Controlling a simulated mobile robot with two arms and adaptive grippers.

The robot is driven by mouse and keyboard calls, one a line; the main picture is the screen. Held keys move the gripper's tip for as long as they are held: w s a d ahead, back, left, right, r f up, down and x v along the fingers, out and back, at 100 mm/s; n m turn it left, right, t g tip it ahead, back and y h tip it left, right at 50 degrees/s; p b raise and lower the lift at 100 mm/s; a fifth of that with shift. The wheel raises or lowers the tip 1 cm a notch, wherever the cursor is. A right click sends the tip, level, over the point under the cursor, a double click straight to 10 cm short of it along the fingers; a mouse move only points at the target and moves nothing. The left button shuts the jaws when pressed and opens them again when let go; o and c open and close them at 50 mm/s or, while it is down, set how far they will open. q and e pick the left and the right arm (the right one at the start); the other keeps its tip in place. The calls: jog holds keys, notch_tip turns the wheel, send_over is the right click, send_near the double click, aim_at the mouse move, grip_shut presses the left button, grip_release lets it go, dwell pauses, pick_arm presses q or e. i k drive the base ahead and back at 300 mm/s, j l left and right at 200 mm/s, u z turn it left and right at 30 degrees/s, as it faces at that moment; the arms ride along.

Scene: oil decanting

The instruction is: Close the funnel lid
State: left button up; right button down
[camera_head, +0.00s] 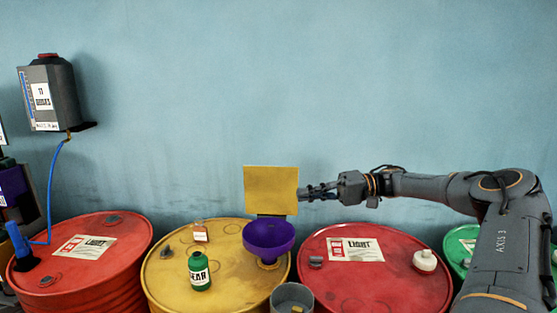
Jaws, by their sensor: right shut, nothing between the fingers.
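The purple funnel (269,236) stands on the top of the yellow drum (165,275), near its right side. Its square yellow lid (270,190) stands upright behind the bowl, so the funnel is open. My right gripper (303,193) reaches in from the right and is shut and empty. Its fingertips are at the lid's right edge; I cannot tell whether they touch it. My left gripper is not in view.
Red drums stand left (125,245) and right (400,285). A grey container (291,297) is in front. A dispenser (48,93) hangs on the wall.

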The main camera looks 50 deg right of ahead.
aim_at(269, 190)
jog(key=i+l, duration=0.25)
jog(key=l, duration=0.2)
jog(key=i+l, duration=0.25)
jog(key=l, duration=0.2)
jog(key=i+l, duration=0.25)
jog(key=l, duration=0.15)
jog(key=i+l, duration=0.25)
jog(key=l, duration=0.2)
